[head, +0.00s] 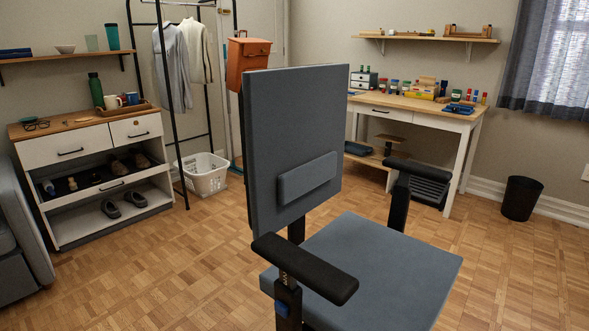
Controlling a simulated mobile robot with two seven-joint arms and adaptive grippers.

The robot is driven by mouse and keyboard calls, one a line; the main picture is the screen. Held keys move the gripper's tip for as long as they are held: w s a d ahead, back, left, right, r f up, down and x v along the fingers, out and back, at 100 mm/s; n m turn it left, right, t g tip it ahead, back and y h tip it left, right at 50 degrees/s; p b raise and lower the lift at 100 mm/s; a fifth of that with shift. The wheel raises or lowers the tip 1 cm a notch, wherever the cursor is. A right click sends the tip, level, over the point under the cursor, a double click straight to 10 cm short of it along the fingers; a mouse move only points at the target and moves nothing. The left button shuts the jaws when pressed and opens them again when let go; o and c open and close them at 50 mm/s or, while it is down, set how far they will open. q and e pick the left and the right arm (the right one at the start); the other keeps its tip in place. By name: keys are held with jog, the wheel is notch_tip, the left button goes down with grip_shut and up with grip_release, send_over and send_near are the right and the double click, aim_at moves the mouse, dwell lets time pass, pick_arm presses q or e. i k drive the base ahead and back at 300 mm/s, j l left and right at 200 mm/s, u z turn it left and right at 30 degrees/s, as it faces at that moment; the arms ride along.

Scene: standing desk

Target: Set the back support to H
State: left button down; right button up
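A grey-blue office chair stands close in front of me in the head view. Its upright backrest (292,120) has a raised padded back support (308,178) on its lower front face. No scale or letters for the back support can be read from here. The seat (375,270) lies below it. The near armrest (305,268) has a post with small markings and a blue button (282,309). The far armrest (415,171) stands behind the seat. Neither of my grippers is in view.
A desk (420,108) with several small items stands behind the chair. A white laundry basket (203,174) and clothes rack are at the back left, a shoe cabinet (90,150) at the left, and a black bin (521,198) at the right. The wooden floor at the right is clear.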

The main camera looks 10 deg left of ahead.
aim_at(293, 184)
jog(key=i+j+z, duration=0.15)
jog(key=j, duration=0.2)
jog(key=i+j+z, duration=0.15)
jog(key=j, duration=0.2)
jog(key=j+z, duration=0.1)
jog(key=j, duration=0.25)
jog(key=i+j+z, duration=0.4)
jog(key=j, duration=0.55)
jog(key=i+j+z, duration=0.1)
jog(key=j+z, duration=0.3)
jog(key=j, duration=0.55)
jog(key=j+z, duration=0.4)
jog(key=j, duration=0.6)
